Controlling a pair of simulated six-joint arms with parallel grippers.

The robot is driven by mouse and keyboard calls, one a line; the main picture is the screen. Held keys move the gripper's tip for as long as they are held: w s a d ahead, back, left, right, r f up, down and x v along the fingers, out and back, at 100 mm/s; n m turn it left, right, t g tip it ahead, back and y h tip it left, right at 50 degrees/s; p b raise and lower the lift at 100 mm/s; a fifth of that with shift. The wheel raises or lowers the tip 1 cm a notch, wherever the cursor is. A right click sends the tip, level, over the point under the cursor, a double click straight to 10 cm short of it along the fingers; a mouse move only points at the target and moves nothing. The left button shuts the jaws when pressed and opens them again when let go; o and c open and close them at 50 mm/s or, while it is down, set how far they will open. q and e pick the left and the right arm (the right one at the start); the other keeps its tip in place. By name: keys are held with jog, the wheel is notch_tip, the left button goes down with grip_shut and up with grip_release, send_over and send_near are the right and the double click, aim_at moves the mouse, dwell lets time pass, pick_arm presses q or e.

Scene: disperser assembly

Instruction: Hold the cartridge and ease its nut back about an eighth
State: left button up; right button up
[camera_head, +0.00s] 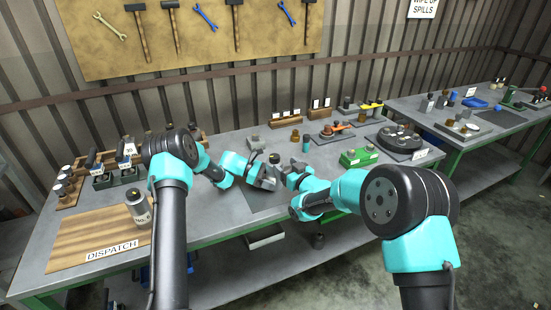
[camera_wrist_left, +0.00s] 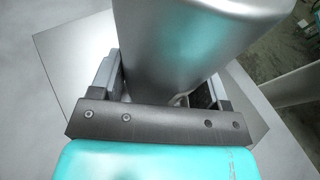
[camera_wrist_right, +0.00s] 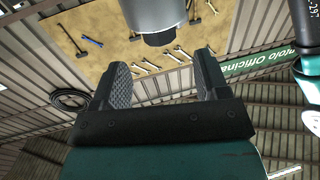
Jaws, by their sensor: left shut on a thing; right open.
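My left gripper (camera_wrist_left: 162,90) is shut on the cartridge (camera_wrist_left: 190,45), a wide smooth silver body that fills the upper middle of the left wrist view. In the head view my left gripper (camera_head: 268,180) is low over the grey mat at the table's front, and a small dark-topped piece (camera_head: 275,158) shows between the two grippers. My right gripper (camera_wrist_right: 164,85) is open, its ridged fingers apart with nothing between them. A dark cylinder end with a grey rim (camera_wrist_right: 160,36) shows just beyond its fingertips. I cannot make out the nut clearly.
A green box (camera_head: 360,157) and a dark round tray (camera_head: 402,140) stand at the right. Racks and small parts line the back.

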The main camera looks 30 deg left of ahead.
aim_at(278, 159)
jog(key=shift+x, duration=3.4)
jog(key=c, duration=0.9)
